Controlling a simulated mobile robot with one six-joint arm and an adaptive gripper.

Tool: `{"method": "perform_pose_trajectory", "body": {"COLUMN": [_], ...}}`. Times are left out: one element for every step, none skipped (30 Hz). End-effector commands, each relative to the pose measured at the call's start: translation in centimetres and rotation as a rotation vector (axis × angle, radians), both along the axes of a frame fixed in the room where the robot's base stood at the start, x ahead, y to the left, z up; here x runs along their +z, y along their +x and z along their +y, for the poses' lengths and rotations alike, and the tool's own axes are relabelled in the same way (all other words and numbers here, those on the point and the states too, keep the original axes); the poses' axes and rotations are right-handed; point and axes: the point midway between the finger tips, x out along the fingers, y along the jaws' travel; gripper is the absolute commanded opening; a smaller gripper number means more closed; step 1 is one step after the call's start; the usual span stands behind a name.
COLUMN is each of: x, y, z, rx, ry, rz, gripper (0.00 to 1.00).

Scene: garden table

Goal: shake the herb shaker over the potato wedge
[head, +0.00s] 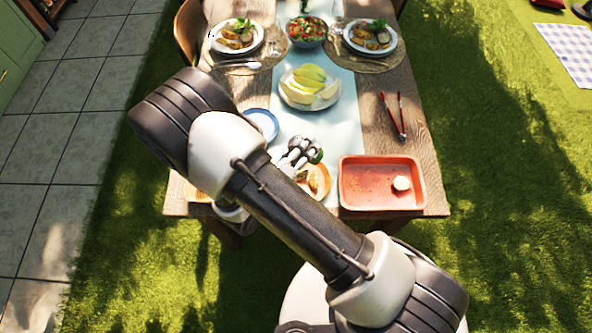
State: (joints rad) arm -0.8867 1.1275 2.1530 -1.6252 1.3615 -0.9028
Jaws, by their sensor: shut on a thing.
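My gripper (303,152) is above the near part of the table, left of the red tray, and is shut on the herb shaker (317,156). Only a small dark green part of the shaker shows beside the fingers; the rest is hidden. Below it is an orange-brown plate (323,192), partly covered by my arm. A golden piece of food, seemingly the potato wedge (313,181), lies on this plate just below the gripper. I cannot tell the shaker's exact tilt or height.
A red tray (350,206) with a small pale round item (401,183) stands at the near right. A blue plate (262,118), a plate of melon slices (310,87) and red tongs (394,117) lie farther back. Two set plates and a salad bowl (306,30) are at the far end.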

Motion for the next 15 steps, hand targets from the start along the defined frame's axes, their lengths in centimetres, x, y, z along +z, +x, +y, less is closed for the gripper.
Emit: {"method": "perform_pose_trajectory", "body": {"x": [0.45,0.48,0.53,0.56,0.6,0.67,0.66,0.72,0.77,0.79,0.85,0.85,0.88,0.91,0.96], "y": [-0.01,0.01,-0.02,0.0,0.0,-0.03,0.01,-0.03,0.0,0.0,-0.01,0.01,-0.03,-0.01,0.01], "z": [-0.09,-0.11,-0.13,-0.11,-0.14,-0.13,-0.1,-0.14,-0.14,-0.16,-0.15,-0.13,-0.15,-0.17,-0.18], "rx": [-0.001,-0.002,-0.002,-0.001,-0.001,-0.002,-0.001,-0.002,-0.002,-0.001,-0.002,-0.001,-0.001,-0.002,-0.003], "ry": [0.065,0.106,0.162,0.204,0.244,0.3,0.34,0.381,0.436,0.476,0.518,0.575,0.616,0.66,0.718], "rz": [-0.02,-0.035,-0.053,-0.066,-0.08,-0.097,-0.111,-0.125,-0.144,-0.157,-0.17,-0.189,-0.202,-0.217,-0.237], "gripper": [0.15,0.15,0.15,0.15,0.15,0.15,0.15,0.15,0.15,0.15,0.15,0.15,0.15,0.15,0.15]}}
